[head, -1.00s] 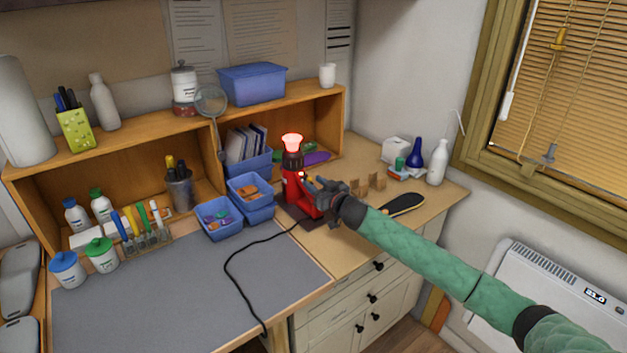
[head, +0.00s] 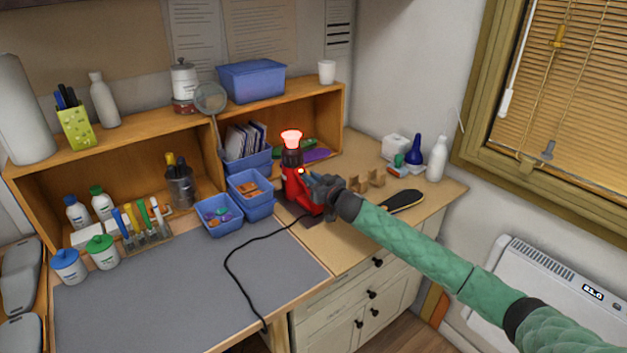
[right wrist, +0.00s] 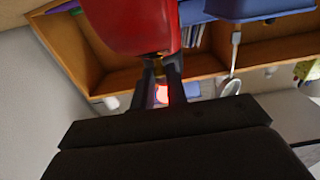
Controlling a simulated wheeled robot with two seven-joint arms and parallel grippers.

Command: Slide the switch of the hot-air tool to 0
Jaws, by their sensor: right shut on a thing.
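The red hot-air tool (head: 292,188) stands upright on the right part of the bench, its nozzle (head: 291,139) glowing red at the top. A small orange light shows on its side. My right gripper (head: 312,183) comes in from the right and is at the tool's side. In the right wrist view the fingertips (right wrist: 161,62) meet against the red body (right wrist: 130,25), shut on a small part there, which I take for the switch. The fingers hide most of it, and its position marking cannot be read. My left gripper is not in view.
A black cable (head: 235,259) runs from the tool across the grey mat (head: 185,300). Blue bins (head: 220,228) stand left of the tool. Brown blocks (head: 376,178) and a black insole-shaped piece (head: 404,201) lie to the right. A wooden shelf (head: 328,98) stands behind.

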